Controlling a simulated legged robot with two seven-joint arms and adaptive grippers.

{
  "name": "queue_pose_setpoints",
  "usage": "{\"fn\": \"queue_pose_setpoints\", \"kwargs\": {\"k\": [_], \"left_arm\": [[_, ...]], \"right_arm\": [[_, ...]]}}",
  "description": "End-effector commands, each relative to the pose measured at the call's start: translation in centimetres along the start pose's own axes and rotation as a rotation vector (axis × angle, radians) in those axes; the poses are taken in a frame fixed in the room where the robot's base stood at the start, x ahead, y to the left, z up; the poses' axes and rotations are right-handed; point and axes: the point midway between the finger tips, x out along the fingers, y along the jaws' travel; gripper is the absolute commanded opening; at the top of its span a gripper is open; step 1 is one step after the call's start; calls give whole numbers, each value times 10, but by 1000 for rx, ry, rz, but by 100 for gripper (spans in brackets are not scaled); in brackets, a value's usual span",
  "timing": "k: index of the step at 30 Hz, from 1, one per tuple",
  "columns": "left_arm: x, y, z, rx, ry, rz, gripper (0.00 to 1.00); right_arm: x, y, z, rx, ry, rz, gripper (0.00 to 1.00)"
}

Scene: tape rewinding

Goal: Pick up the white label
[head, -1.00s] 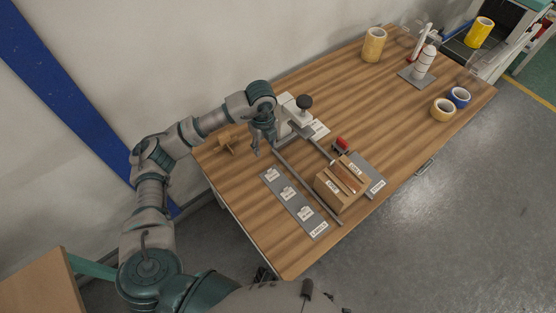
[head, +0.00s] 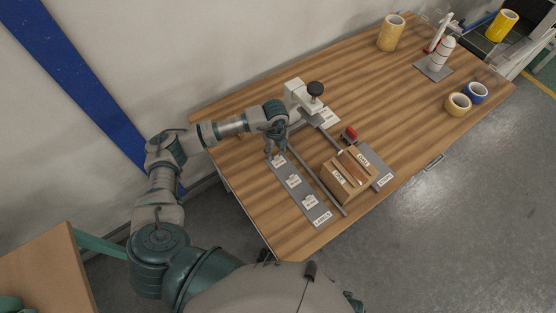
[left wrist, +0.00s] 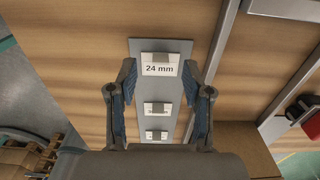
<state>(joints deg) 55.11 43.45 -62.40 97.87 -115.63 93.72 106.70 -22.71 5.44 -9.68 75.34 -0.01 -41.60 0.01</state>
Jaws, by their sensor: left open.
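Several small white labels lie in a row on a grey strip (head: 302,191) on the wooden table. The far white label (head: 279,161) is partly under my left gripper (head: 275,150) in the head view. In the left wrist view this label (left wrist: 160,70) reads "24 mm" and has a grey block at its upper edge. My left gripper (left wrist: 158,76) is open, with one finger on each side of the label and nothing held. Two more labels, a middle one (left wrist: 157,108) and a lower one (left wrist: 157,135), show between the fingers. My right gripper is not in view.
A cardboard box (head: 347,178) sits right of the strip, beside metal rails. A white device with a black knob (head: 315,89) stands behind. Tape rolls, including a tan one (head: 391,33) and a blue one (head: 476,92), stand far right.

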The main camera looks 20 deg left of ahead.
Motion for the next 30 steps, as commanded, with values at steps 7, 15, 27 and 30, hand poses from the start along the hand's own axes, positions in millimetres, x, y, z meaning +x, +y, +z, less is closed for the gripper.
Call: {"fn": "queue_pose_setpoints", "kwargs": {"k": [7,15,27,30], "left_arm": [[33,0,-2,1,2,1,50],[34,0,-2,1,1,-1,42],[35,0,-2,1,1,1,10],[35,0,-2,1,1,1,10]], "right_arm": [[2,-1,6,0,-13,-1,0],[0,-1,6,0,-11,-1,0],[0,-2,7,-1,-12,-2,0],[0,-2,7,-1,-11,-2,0]]}}
